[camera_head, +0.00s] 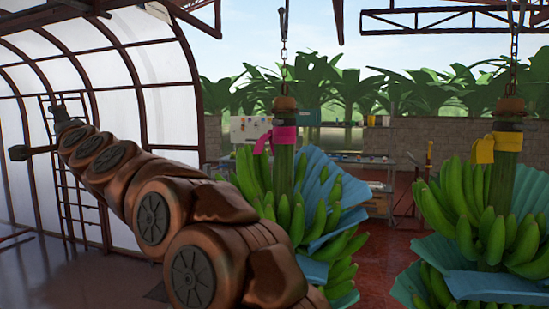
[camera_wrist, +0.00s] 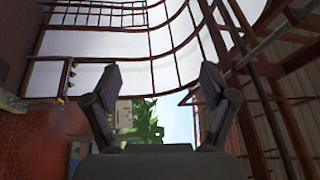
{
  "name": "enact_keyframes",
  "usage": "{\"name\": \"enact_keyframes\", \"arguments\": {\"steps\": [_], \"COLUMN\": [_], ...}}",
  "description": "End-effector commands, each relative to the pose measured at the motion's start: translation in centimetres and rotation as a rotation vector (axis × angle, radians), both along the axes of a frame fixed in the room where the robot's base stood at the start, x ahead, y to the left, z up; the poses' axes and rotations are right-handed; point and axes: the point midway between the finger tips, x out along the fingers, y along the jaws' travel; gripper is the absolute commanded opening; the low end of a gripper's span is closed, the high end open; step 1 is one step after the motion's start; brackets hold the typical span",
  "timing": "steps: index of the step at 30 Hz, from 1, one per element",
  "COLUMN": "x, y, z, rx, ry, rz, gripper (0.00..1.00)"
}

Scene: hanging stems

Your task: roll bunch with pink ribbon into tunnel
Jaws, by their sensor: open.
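The bunch with the pink ribbon (camera_head: 283,180) hangs upright from a chain and hook in the middle of the head view. Its pink ribbon (camera_head: 275,139) is tied round the stem near the top, and blue sheets sit among its green bananas. My arm covers part of its lower left. An arched frame with white panels (camera_head: 108,75), seemingly the tunnel, stands at the left. My gripper (camera_wrist: 159,82) is open and empty in the wrist view, with its two fingers wide apart. My arm reaches up and left, so the gripper is well away from the bunch.
A second bunch with a yellow ribbon (camera_head: 484,149) hangs at the right, apart from the first. Red overhead trusses (camera_head: 440,20) run above. A ladder-like frame (camera_head: 75,190) stands by the panels. Tables and a block wall (camera_head: 440,140) lie behind. Red floor shows between the bunches.

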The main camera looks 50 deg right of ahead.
Motion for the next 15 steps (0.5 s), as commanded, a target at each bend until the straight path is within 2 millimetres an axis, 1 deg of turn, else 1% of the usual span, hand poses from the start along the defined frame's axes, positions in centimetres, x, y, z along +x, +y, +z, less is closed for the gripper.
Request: {"name": "enact_keyframes", "arguments": {"steps": [1,2,3,5,6,8,9,11,12,14,15], "x": [0.5,0.7,0.6,0.0,-0.7,-1.9,-3.1,-4.8,-6.4,-8.7,-10.4], "y": [-3.1,-5.0,-7.8,-12.0,-14.9,-19.0,-21.7,-25.6,-28.0,-31.4,-33.5], "z": [1.8,2.8,4.2,5.7,6.6,7.0,7.2,6.8,6.3,5.1,3.9], "rx": [0.084,0.139,0.212,0.319,0.390,0.495,0.563,0.661,0.726,0.819,0.878], "ry": [-0.081,-0.127,-0.195,-0.295,-0.364,-0.462,-0.532,-0.633,-0.704,-0.810,-0.880], "rz": [-0.067,-0.106,-0.164,-0.248,-0.305,-0.390,-0.445,-0.530,-0.587,-0.671,-0.730], "gripper": [0.84,0.84,0.84,0.84,0.84,0.84,0.84,0.84,0.84,0.84,0.84]}}
